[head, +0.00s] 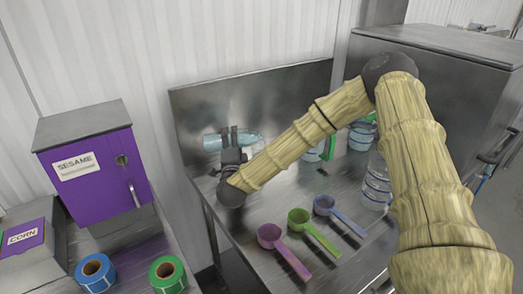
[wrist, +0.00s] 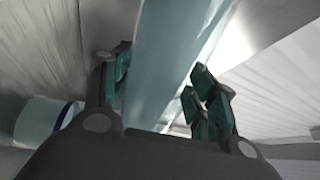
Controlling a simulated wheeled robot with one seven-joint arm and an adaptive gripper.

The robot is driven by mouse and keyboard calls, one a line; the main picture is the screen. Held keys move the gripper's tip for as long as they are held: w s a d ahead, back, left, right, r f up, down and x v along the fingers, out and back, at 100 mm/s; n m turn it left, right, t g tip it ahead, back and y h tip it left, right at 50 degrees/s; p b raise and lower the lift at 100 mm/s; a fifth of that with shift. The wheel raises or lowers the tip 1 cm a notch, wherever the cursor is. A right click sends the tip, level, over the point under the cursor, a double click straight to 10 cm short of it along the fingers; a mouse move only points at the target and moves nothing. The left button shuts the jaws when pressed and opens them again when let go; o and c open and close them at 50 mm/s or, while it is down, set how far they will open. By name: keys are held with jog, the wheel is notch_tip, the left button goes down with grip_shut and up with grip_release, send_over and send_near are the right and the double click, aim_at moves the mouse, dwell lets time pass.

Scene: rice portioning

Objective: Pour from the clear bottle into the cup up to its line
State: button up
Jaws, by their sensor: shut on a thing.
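My gripper (head: 230,150) is shut on the clear bottle (head: 250,138) above the steel table. In the wrist view the bottle (wrist: 172,60) runs between the dark fingers (wrist: 165,98). A clear vessel with blue bands (head: 376,185) stands on the table at right, partly behind my arm. Another clear vessel (head: 361,135) stands behind it. I cannot tell which is the cup, and no fill line or stream shows clearly. A clear, dark-banded cylinder (wrist: 42,122) shows at lower left in the wrist view.
Purple (head: 270,237), green (head: 299,216) and blue (head: 325,205) scoops lie on the table front. A green-edged clear item (head: 328,150) is partly hidden by my arm. A purple sesame dispenser (head: 95,175) and tape rolls (head: 95,272) are at left. A steel backsplash (head: 200,100) stands behind.

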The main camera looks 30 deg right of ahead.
jog(key=shift+r+n+p, duration=0.2)
jog(key=shift+n+p, duration=0.1)
jog(key=shift+p, duration=0.3)
jog(key=shift+s+d+f+n+p, duration=0.1)
jog(key=shift+d+n+p, duration=0.05)
jog(key=shift+n+p, duration=0.85)
jog(key=shift+d+f+n+y+b, duration=0.2)
jog(key=shift+f+n+y+b, duration=0.15)
jog(key=shift+f+n, duration=0.55)
